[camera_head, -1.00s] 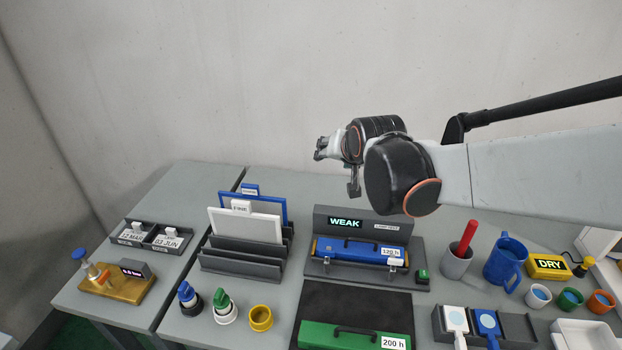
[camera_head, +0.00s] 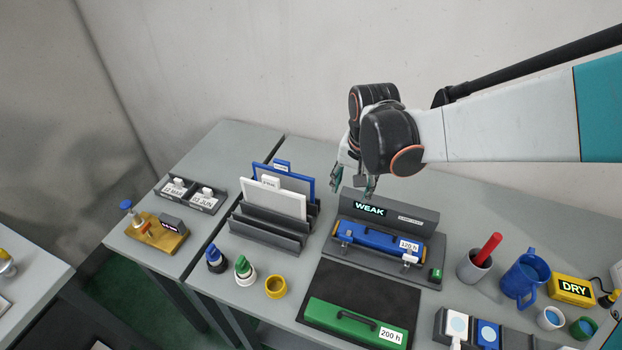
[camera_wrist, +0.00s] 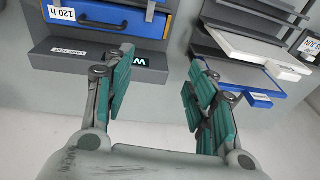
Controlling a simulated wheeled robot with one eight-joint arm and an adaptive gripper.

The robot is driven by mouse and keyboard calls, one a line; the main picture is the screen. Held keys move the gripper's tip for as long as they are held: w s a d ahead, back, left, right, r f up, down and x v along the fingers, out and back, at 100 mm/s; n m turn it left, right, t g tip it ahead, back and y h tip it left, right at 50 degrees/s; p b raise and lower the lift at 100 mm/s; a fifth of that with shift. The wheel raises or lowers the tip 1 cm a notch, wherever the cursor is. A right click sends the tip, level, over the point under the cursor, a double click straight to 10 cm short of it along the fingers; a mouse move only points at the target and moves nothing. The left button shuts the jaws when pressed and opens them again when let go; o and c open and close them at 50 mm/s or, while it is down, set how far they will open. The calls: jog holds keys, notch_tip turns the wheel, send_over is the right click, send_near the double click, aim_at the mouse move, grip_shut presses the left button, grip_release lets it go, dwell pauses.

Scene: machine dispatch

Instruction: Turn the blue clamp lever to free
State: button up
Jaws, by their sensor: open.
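No lever that I can name with certainty as the blue clamp lever shows. A blue round knob (camera_head: 126,204) tops a small post on a brass-coloured base (camera_head: 171,242) at the table's left end. A blue case (camera_head: 380,239) labelled 120 h lies in a grey holder (camera_head: 410,275) with small pale clips at its front; it also shows in the wrist view (camera_wrist: 112,18). My gripper (camera_head: 354,182) is open and empty, above the back of the holder by the WEAK display. In the wrist view its teal fingers (camera_wrist: 163,62) are spread apart.
A grey rack (camera_head: 268,230) with blue and white panels stands left of the holder. Blue-topped (camera_head: 214,255) and green-topped (camera_head: 243,267) pieces and a yellow ring (camera_head: 276,287) are in front. A green case (camera_head: 345,320) lies on a black mat. A blue mug (camera_head: 522,278) stands right.

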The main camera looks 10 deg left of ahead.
jog(key=g, duration=0.2)
send_over(346, 236)
jog(key=shift+h, duration=0.4)
notch_tip(346, 236, down, 13)
jog(key=b, duration=0.8)
jog(key=shift+f, duration=0.2)
grip_shut()
